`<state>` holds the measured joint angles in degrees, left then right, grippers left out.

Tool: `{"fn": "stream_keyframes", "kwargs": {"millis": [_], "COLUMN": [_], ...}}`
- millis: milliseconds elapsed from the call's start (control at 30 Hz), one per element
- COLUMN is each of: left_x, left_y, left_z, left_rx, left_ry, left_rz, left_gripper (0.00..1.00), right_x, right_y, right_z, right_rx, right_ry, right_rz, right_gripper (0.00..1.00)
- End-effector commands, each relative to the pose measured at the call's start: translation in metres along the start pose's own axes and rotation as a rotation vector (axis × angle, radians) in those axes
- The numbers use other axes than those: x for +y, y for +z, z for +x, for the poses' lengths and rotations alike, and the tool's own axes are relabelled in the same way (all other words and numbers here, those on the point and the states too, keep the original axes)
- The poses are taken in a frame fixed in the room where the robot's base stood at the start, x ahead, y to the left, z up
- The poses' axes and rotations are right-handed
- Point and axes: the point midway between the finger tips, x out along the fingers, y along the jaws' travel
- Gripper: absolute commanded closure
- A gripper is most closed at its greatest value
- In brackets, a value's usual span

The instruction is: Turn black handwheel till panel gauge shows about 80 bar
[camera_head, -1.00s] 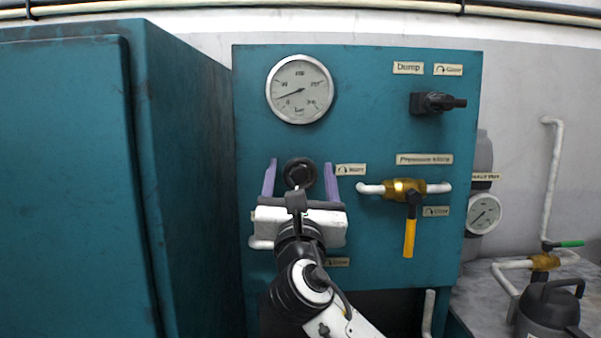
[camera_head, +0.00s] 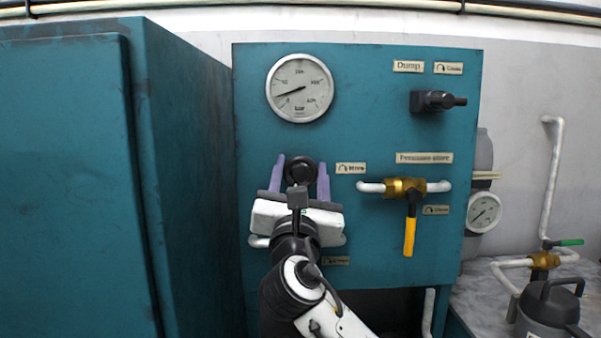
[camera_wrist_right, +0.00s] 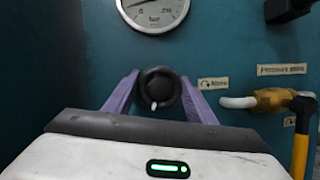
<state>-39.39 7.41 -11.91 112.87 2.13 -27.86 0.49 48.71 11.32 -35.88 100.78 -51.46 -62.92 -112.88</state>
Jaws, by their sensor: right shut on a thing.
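The black handwheel (camera_head: 300,170) sits on the teal panel (camera_head: 380,120), below the round panel gauge (camera_head: 300,88). The gauge needle points left and slightly down, low on the scale; the numbers are too blurred to read exactly. My right gripper (camera_head: 302,166) comes from below, its purple fingers on either side of the handwheel, shut on it. The right wrist view shows the handwheel (camera_wrist_right: 158,90) between the fingers, with a small pale knob at its lower edge. The gauge (camera_wrist_right: 152,10) is partly cut off there. My left gripper is not in view.
A brass valve with a yellow handle (camera_head: 409,235) and white pipe is right of the handwheel. A black dump knob (camera_head: 435,102) is at upper right. A teal cabinet (camera_head: 70,180) stands on the left. A smaller gauge (camera_head: 484,212) is beyond the panel's right edge.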

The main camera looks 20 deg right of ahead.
Motion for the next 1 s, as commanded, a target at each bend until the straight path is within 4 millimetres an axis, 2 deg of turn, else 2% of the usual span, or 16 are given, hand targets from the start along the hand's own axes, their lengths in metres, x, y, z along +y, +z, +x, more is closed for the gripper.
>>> {"fn": "stream_keyframes", "kwargs": {"millis": [600, 1000], "left_x": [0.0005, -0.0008], "left_y": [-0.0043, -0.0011], "left_z": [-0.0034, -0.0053], "left_rx": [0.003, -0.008], "left_ry": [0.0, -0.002], "left_rz": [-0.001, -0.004], "left_gripper": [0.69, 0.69], "right_x": [-0.0001, -0.0012], "right_y": [-0.0013, -0.0018], "right_z": [-0.0008, -0.001], "right_rx": [0.005, 0.004], "right_ry": [-0.207, -0.3], "right_rz": [0.496, 0.717], "right_gripper": [0.72, 0.72]}}
